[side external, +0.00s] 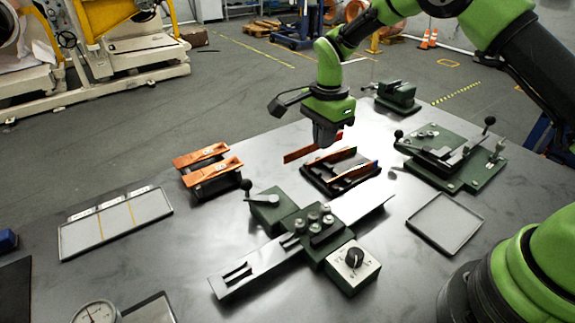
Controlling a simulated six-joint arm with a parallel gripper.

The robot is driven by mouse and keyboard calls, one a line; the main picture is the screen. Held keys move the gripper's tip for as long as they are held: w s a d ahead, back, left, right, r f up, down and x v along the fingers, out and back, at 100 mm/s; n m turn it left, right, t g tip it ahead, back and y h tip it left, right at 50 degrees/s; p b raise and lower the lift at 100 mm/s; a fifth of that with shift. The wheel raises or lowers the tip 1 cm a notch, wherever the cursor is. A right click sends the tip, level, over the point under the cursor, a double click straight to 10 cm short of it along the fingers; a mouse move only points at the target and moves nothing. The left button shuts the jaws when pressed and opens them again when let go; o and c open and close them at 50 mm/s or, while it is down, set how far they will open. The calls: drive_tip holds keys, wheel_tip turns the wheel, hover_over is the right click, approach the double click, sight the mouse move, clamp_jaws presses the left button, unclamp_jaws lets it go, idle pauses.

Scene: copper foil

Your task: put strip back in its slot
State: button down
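My gripper (326,143) is above the table, just behind a dark slotted rack (318,184). It appears shut on a copper strip (299,153), which sticks out to the left of the fingers, with a short end showing on the right. The held strip is roughly level and looks clear of the rack. Two other copper strips stand on edge in the rack: a rear one (334,161) and a front one (352,174). The fingertips and the exact grip are small and partly hidden, and I cannot tell which slot is empty.
Two copper pieces on a dark stand (207,163) lie left. A green device with a long metal plate (245,271) is in front. A green fixture (452,157) and an empty grey tray (445,224) stand right. A small green vise (397,95) is behind. A partitioned tray (117,222) lies far left.

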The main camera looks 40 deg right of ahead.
drive_tip(key=d, duration=0.3)
drive_tip(key=d+f, duration=0.1)
drive_tip(key=d, duration=0.5)
drive_tip(key=shift+w+f, duration=0.2)
drive_tip(key=shift+f, duration=0.1)
hover_over(348, 164)
drive_tip(key=shift+f, duration=2.2)
drive_tip(key=shift+f, duration=1.4)
drive_tip(key=c, duration=1.7)
unclamp_jaws()
drive_tip(key=shift+r, duration=0.15)
drive_tip(key=shift+r, duration=1.35)
